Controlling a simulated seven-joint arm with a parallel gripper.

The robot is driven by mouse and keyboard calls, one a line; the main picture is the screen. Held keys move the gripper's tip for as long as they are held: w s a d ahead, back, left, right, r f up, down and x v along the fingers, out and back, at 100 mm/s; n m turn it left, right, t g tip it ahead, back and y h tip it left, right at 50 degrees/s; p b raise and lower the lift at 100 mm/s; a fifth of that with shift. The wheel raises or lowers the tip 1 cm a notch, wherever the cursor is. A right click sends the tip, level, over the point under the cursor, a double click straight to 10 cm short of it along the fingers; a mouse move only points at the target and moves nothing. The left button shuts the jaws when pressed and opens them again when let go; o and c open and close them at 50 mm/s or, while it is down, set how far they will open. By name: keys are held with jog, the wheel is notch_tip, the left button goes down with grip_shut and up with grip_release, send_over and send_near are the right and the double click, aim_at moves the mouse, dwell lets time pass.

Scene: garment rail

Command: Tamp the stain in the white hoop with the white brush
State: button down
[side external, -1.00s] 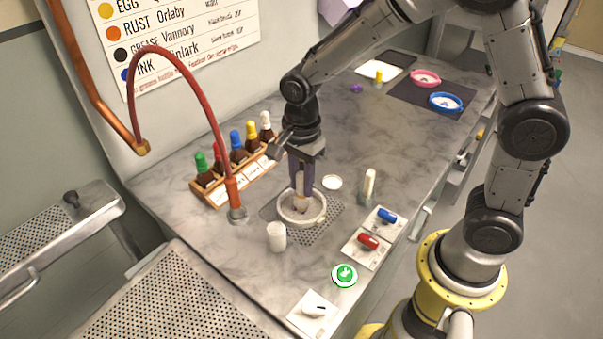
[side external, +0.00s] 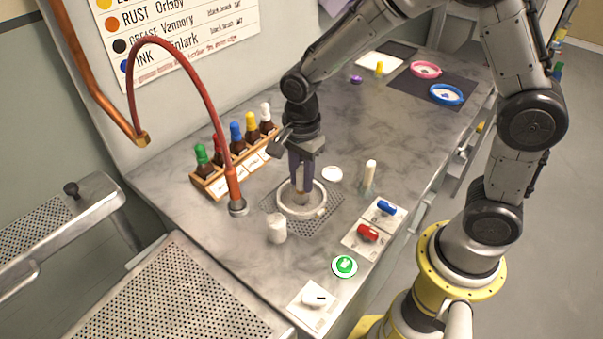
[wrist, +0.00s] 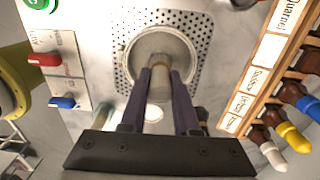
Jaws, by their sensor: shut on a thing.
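The white hoop (side external: 282,208) lies on the perforated plate in the counter; it fills the upper middle of the wrist view (wrist: 128,62). My gripper (side external: 302,194) points down over the hoop, its dark fingers reaching inside the rim. It is shut on the white brush (wrist: 158,86), which shows pale between the fingertips in the wrist view (wrist: 160,72). The brush stands roughly upright inside the hoop. Its lower end and the stain are hidden by the fingers and brush, so I cannot tell whether it touches the cloth.
A white cup (side external: 277,229) stands near the hoop. A pale upright cylinder (side external: 369,177) and a white disc (side external: 332,174) are behind-right. A bottle rack (side external: 235,168) and red hose (side external: 215,110) are left. Blue (side external: 387,208) and red (side external: 367,232) switches are right.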

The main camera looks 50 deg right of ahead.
jog(key=shift+f, duration=0.25)
jog(key=shift+r, duration=0.1)
jog(key=shift+r, duration=0.85)
jog(key=shift+f, duration=0.1)
jog(key=shift+f, duration=0.9)
jog(key=shift+r, duration=0.15)
